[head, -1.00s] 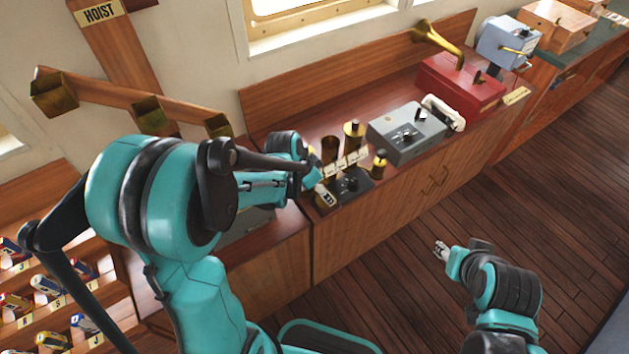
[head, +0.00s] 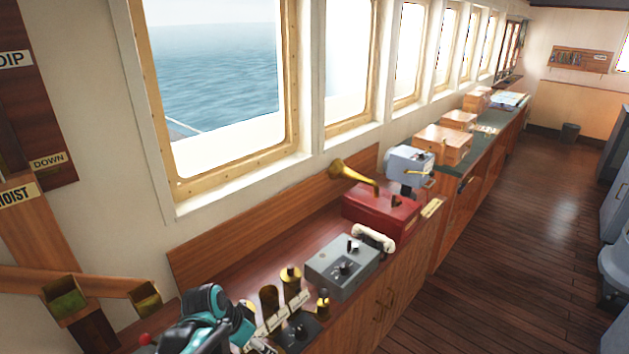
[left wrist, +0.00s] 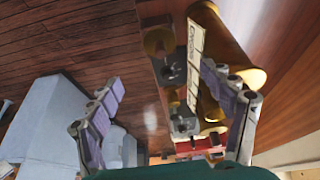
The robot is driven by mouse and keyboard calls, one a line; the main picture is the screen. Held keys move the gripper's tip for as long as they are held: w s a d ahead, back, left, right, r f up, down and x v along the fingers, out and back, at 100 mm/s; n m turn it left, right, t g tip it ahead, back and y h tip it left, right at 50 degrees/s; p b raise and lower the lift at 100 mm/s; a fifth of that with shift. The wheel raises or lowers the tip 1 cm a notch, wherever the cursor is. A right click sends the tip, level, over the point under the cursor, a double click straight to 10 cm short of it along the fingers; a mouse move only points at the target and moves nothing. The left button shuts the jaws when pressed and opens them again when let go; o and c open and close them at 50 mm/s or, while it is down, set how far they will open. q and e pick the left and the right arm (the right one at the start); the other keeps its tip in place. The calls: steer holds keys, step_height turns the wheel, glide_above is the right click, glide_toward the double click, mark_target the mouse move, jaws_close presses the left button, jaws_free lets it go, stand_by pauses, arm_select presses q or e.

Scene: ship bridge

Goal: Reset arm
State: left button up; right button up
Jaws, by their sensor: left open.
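My left arm comes in at the bottom left of the head view, and its gripper (head: 260,345) is partly cut off by the lower edge, close to the brass cylinders. In the left wrist view the gripper (left wrist: 162,85) has its two fingers spread wide apart with nothing between them. The brass cylinders (head: 291,281) stand on the counter with a light label strip in front; they show in the left wrist view (left wrist: 222,45) near the right finger. My right gripper is out of view.
A grey control box (head: 342,266), a white handset (head: 374,238), a red box (head: 382,212) and a brass horn (head: 350,174) line the counter. Wooden boxes (head: 442,145) stand farther along. Brass-coloured open holders (head: 64,297) are at left. The wooden floor (head: 510,240) is clear.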

arm_select(q)
steer(key=s+r+n+t+y, duration=0.1)
steer(key=s+r+n, duration=0.2)
steer(key=s, duration=0.3)
steer(key=s+r+n+t+y, duration=0.1)
steer(key=s+r+n+t, duration=0.1)
steer(key=s, duration=0.5)
steer(key=shift+r+n+y+b, duration=0.35)
steer(key=shift+r+n, duration=0.25)
steer(key=shift+n, duration=0.4)
